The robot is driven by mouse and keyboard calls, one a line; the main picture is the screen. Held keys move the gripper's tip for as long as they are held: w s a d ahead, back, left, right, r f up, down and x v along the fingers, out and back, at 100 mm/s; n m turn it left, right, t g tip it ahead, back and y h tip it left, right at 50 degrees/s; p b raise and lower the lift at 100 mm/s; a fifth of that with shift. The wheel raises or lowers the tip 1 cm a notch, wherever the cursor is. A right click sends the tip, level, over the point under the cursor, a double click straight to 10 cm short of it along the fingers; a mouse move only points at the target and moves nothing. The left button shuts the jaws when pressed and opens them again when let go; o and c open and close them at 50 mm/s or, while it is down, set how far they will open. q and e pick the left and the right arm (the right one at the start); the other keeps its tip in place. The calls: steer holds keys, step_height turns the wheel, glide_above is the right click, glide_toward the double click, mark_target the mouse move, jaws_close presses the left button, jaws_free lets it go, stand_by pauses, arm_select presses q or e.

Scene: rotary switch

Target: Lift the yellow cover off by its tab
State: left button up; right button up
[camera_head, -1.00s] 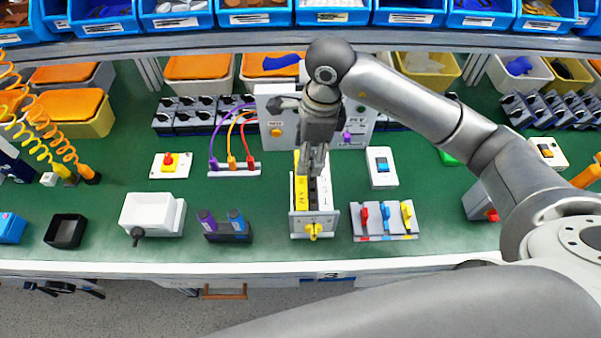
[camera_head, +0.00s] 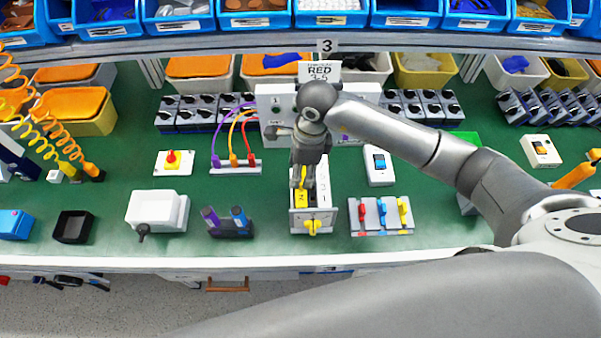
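The yellow cover (camera_head: 301,198) lies on the left part of an open grey-white box (camera_head: 328,196), with a dark mark on its top. An upright yellow piece, seemingly its tab (camera_head: 302,177), rises at its far end. My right gripper (camera_head: 304,181) points down over the box, right at the tab. Its fingers overlap the tab in the picture, and I cannot tell whether they are closed on it. The far part of the box is hidden behind the gripper. The box has a yellow knob (camera_head: 312,227) on its front. My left gripper is not in view.
A switch panel (camera_head: 382,216) with red, blue and yellow levers stands right of the box. A cabinet (camera_head: 270,103) is behind. Green bench lies bare between them.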

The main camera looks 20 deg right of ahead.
steer(key=c, duration=0.6)
steer(key=shift+r, duration=0.15)
steer(key=shift+r+b, duration=0.2)
steer(key=shift+b, duration=0.2)
steer(key=shift+r+b, duration=0.8)
steer(key=shift+r, duration=0.15)
steer(key=s+a+r, duration=0.4)
steer(key=s+r, duration=0.9)
steer(key=r, duration=0.3)
steer(key=shift+s+r, duration=0.25)
